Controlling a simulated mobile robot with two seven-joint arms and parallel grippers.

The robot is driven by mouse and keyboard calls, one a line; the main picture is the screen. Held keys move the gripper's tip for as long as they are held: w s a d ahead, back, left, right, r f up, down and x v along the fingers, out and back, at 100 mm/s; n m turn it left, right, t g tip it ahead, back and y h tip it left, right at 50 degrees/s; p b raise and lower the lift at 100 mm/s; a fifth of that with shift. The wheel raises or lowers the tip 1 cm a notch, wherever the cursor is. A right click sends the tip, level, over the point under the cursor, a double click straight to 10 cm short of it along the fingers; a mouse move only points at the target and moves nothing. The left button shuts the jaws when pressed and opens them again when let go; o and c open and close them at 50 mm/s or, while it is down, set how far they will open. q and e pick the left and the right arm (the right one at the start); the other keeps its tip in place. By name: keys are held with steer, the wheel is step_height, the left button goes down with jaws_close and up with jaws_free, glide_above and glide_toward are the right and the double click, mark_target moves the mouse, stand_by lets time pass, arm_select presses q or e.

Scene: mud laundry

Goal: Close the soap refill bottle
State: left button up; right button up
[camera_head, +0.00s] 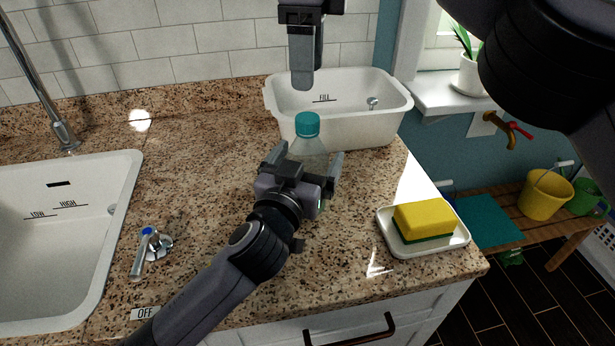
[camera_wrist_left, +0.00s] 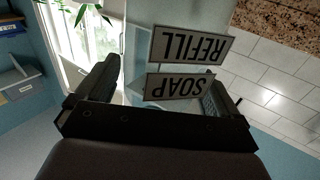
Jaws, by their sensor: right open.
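The soap refill bottle (camera_head: 311,147) is clear and stands upright on the granite counter, with a teal cap (camera_head: 307,124) on top. I cannot tell whether the cap is fully tightened. My left gripper (camera_head: 306,160) is open, with its fingers on either side of the bottle body; its arm hides the lower part. In the left wrist view, the bottle's "SOAP" and "REFILL" labels (camera_wrist_left: 190,45) show upside down between the fingers (camera_wrist_left: 160,95). My right gripper (camera_head: 303,80) is above the cap, pointing down and apart from it. Only its side shows, and it is empty.
A white basin (camera_head: 395,105) stands behind the bottle. A yellow sponge (camera_head: 424,219) lies on a white dish (camera_head: 455,240) to the right. A sink (camera_head: 60,250) and small lever (camera_head: 145,255) are at left. The counter left of the bottle is clear.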

mark_target(308, 117)
arm_select(q)
jaws_close()
arm_select(e)
steer(key=n, duration=0.9)
steer(key=shift+f, duration=4.05)
